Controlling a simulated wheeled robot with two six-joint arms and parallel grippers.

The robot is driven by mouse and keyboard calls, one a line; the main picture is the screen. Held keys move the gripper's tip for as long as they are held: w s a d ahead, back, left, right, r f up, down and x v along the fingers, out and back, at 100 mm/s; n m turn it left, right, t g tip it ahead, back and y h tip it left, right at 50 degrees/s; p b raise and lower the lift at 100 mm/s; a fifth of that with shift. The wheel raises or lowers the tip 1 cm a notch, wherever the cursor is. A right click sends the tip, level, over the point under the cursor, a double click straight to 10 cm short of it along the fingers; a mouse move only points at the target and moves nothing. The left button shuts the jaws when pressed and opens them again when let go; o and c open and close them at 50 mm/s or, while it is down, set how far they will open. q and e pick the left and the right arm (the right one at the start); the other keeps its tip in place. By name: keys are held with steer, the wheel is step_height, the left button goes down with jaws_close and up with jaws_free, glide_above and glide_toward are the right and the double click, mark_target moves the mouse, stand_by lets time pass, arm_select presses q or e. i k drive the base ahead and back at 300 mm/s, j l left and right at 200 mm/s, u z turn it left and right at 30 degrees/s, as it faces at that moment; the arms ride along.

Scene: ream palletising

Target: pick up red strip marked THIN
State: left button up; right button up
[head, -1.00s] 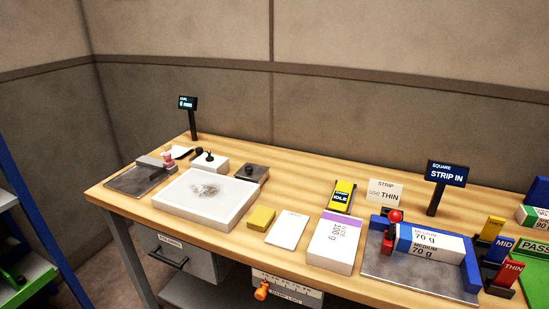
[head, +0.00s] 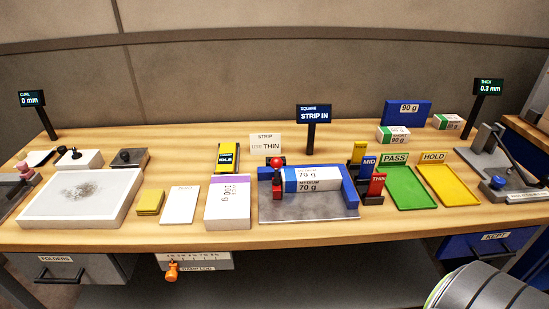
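The red strip marked THIN (head: 376,186) stands at the front of a dark stepped holder, right of the squaring jig. Behind it in the same holder are the blue strip marked MID (head: 367,168) and a yellow strip (head: 357,152). Neither gripper is in view.
Left of the strips, the squaring jig (head: 305,212) holds a ream marked MEDIUM 70 g (head: 318,179). To their right lie the green PASS tray (head: 406,190) and yellow HOLD tray (head: 448,186), both empty. A sign (head: 265,143) reads STRIP, THIN. The table's front strip is clear.

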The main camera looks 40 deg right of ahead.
mark_target(376, 186)
steer(key=z, duration=1.75)
